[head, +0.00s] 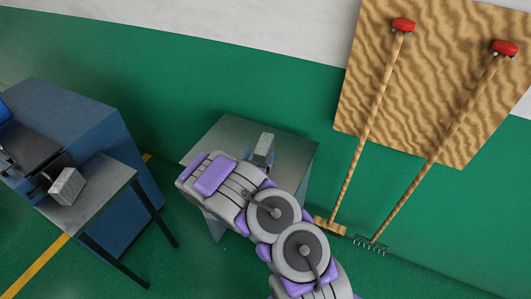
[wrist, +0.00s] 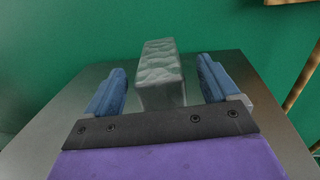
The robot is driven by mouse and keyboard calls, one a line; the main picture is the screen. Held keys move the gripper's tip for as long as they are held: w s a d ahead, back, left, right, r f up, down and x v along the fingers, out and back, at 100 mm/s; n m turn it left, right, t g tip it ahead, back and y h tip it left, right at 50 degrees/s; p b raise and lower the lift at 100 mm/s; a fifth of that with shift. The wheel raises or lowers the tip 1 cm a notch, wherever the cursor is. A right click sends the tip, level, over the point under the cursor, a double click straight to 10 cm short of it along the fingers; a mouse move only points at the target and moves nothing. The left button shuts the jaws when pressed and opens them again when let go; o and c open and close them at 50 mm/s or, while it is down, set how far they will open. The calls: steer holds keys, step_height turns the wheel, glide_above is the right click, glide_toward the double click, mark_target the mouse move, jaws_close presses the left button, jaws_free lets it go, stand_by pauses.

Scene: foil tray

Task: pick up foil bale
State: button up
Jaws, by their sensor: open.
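A silver, wrinkled block, the foil bale (head: 263,148), stands on a grey metal table near its back edge in the head view. It also shows in the wrist view (wrist: 160,72), upright at the middle. My gripper (wrist: 159,84) is open, with one blue finger left and one right of the bale in the picture. A gap shows on each side, and neither finger appears to touch it.
A second silver block (head: 68,187) sits by a dark machine on the left workbench (head: 97,198). A blue cabinet (head: 80,125) stands behind it. A green wall rises behind the metal table (head: 225,133). A broom (head: 372,120) and a rake (head: 440,145) lean at a wooden board on the right.

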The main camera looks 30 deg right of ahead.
mark_target(264, 145)
steer(key=x, duration=0.2)
steer(key=b+x, duration=0.1)
steer(key=x, duration=0.1)
steer(key=shift+w+a, duration=0.25)
steer(key=shift+w+d, duration=0.15)
steer(key=shift+d, duration=0.5)
steer(key=shift+a, duration=0.35)
steer(key=c, duration=0.8)
steer(key=shift+d, duration=0.25)
steer(key=c, duration=0.5)
